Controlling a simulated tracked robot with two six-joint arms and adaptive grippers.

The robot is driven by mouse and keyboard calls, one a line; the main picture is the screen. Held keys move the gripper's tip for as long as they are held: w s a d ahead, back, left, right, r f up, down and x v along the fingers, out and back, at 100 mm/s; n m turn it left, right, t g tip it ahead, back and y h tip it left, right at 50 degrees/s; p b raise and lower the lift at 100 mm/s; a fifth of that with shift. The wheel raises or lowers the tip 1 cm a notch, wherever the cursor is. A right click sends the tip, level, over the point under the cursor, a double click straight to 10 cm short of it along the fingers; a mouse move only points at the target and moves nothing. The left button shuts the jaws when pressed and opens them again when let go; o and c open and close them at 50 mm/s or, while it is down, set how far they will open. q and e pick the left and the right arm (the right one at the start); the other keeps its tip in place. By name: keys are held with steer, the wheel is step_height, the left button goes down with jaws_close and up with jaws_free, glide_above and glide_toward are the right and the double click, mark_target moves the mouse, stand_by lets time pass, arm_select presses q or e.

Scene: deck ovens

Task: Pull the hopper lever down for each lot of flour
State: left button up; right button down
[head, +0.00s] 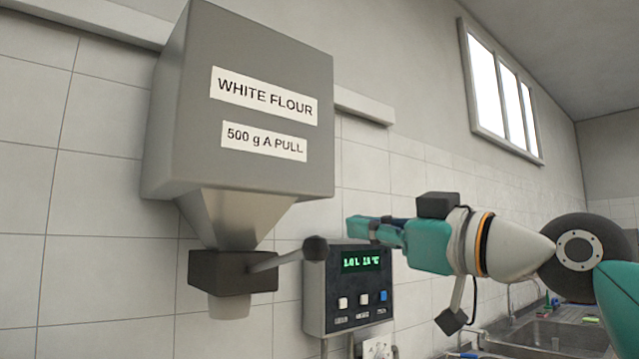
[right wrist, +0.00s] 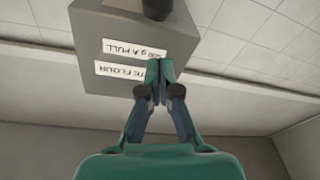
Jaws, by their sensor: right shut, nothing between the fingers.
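The grey flour hopper (head: 250,160) hangs on the tiled wall, labelled "WHITE FLOUR" and "500 g A PULL". Its lever (head: 280,260) sticks out to the right from the dark block (head: 232,272) under the funnel, tilted slightly upward, with a dark ball knob (head: 315,248) at its end. My right gripper (head: 352,228) is shut and empty, just above and to the right of the knob, apparently not touching it. In the right wrist view the shut fingertips (right wrist: 159,66) show in front of the hopper (right wrist: 112,30), and a dark round shape, probably the knob (right wrist: 156,8), is at the top edge. My left gripper is out of view.
A grey control box (head: 347,290) with a green display and several buttons is on the wall below my right gripper. A steel sink (head: 550,335) with taps is at the lower right. A window (head: 500,95) is high on the right. The space left of the hopper is bare wall.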

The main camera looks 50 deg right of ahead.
arm_select(q)
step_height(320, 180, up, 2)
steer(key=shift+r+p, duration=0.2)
steer(key=shift+p, duration=0.45)
arm_select(e)
step_height(320, 180, up, 2)
steer(key=shift+w+a+r, duration=0.1)
steer(key=shift+r, duration=0.15)
steer(key=r+p, duration=0.2)
glide_above(319, 242)
steer(key=a, duration=0.1)
steer(key=f+b, duration=0.1)
steer(key=f, duration=0.1)
steer(key=f+b, duration=0.1)
steer(key=shift+w+d+f, duration=0.1)
steer(key=shift+d+f, duration=0.25)
steer(key=shift+d, duration=0.05)
arm_select(q)
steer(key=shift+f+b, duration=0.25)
steer(key=shift+b, duration=0.05)
arm_select(e)
steer(key=shift+d+f, duration=0.1)
steer(key=shift+f, duration=0.25)
